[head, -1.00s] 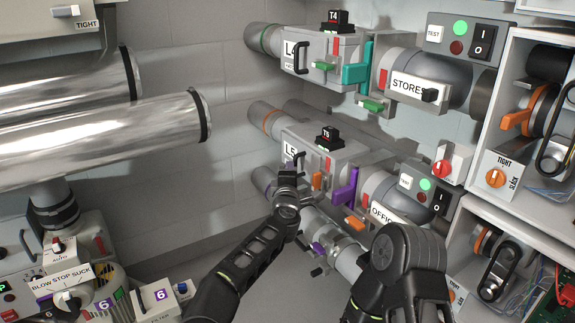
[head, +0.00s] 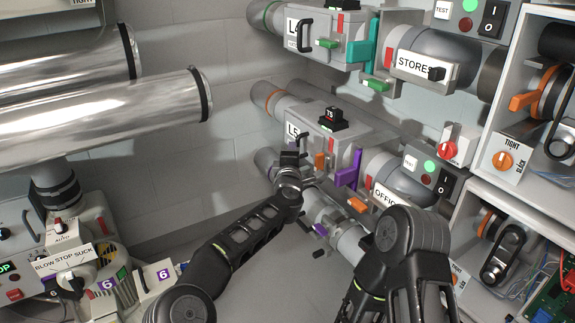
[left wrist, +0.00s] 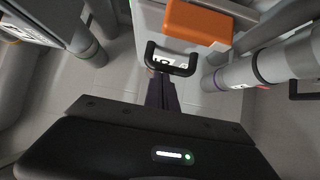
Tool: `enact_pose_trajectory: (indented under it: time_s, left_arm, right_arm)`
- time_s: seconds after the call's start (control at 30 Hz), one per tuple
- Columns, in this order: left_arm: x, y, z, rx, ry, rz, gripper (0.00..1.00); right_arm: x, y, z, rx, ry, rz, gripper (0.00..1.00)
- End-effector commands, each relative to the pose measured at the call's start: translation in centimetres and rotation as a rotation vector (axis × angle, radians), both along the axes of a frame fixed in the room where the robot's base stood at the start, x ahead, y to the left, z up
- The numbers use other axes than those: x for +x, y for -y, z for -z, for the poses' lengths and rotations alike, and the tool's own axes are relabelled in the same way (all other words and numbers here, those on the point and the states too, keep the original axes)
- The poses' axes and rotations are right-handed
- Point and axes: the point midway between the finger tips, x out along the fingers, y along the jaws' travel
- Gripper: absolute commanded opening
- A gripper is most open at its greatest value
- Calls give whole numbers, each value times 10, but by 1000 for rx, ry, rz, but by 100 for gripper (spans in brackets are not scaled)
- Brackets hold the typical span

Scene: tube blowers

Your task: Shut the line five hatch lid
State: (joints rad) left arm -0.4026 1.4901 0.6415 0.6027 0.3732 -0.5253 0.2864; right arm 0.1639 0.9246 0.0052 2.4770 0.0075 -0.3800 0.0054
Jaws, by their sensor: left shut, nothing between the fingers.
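The line five box (head: 338,146) is grey, with an L5 label (head: 292,130) on its front face and a black handle (head: 303,139) there. The handle (left wrist: 172,58) shows in the left wrist view in front of a white label. An orange latch block (head: 319,160) sits on the box; an orange block (left wrist: 200,22) is also near in the left wrist view. My left gripper (head: 290,157) is just below the handle, its fingers shut and empty. Whether they touch the handle, and whether the lid is fully closed, I cannot tell. My right gripper is out of view.
The line four box (head: 325,38) is above, with a teal lever (head: 372,45). A purple lever (head: 348,170) stands right of the line five box. Shiny pipes (head: 100,125) fill the upper left. A control unit (head: 75,255) is at lower left.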

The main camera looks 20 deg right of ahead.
Motion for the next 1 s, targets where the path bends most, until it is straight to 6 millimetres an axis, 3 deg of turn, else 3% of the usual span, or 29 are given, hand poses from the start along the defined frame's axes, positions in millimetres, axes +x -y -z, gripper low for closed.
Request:
enact_pose_trajectory:
  time_s: [0.03, 0.07, 0.63, 1.0]
  left_arm:
    - [-15, 18, -12, -6, 10, 46, 0]
    - [-17, 17, -12, -5, 9, 47, 0]
    - [-66, -28, -5, 0, 5, 11, 0]
    - [-74, -35, -3, 0, 5, 4, 0]
  right_arm:
    - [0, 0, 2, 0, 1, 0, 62]
    - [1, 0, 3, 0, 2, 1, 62]
    - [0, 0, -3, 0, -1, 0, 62]
    - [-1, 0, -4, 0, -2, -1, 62]
